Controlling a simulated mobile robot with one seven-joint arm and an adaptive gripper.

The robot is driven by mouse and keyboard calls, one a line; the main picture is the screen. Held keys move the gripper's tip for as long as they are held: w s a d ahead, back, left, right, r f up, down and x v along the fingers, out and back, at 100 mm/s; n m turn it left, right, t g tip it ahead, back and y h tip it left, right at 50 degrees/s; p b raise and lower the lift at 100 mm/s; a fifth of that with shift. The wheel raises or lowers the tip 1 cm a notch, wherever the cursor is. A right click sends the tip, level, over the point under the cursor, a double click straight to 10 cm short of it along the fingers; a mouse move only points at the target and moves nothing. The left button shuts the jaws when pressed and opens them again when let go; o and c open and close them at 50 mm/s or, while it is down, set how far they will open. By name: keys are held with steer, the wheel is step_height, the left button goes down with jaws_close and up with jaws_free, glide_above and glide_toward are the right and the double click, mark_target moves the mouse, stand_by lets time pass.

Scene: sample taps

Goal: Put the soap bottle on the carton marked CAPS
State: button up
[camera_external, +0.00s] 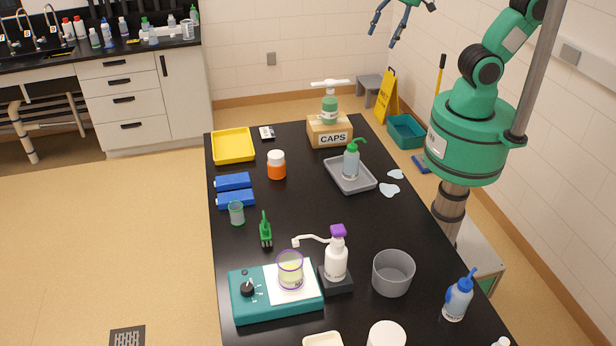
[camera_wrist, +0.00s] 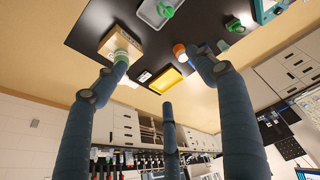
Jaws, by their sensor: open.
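A green bottle with a white pump top, which looks like the soap bottle (camera_external: 330,110), stands upright on the brown carton marked CAPS (camera_external: 330,139) at the far end of the black table. In the wrist view the carton (camera_wrist: 109,39) is at upper left, with the bottle (camera_wrist: 122,55) on it, partly behind a fingertip. My three-fingered gripper (camera_external: 400,22) is at the top of the external view, high and to the right of the carton, apart from the bottle. In the wrist view my gripper (camera_wrist: 160,72) has its fingers spread, with nothing between them.
A grey tray (camera_external: 365,188) with a green-topped bottle (camera_external: 351,163) stands just in front of the carton, beside clear puddles (camera_external: 389,190). A yellow tray (camera_external: 233,160) and an orange jar (camera_external: 276,166) are to its left. A white-and-purple pump bottle (camera_external: 336,258) stands nearer the front.

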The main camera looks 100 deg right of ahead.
steer(key=s+a+r+t, duration=0.1)
steer(key=s+a+r, duration=0.1)
steer(key=s+a, duration=0.2)
steer(key=s, duration=0.3)
steer(key=shift+a+r+y, duration=0.2)
steer(key=shift+y, duration=0.1)
steer(key=shift+f, duration=0.1)
step_height(320, 180, down, 10)
steer(key=b, duration=1)
steer(key=shift+f+b, duration=0.15)
steer(key=shift+b, duration=0.15)
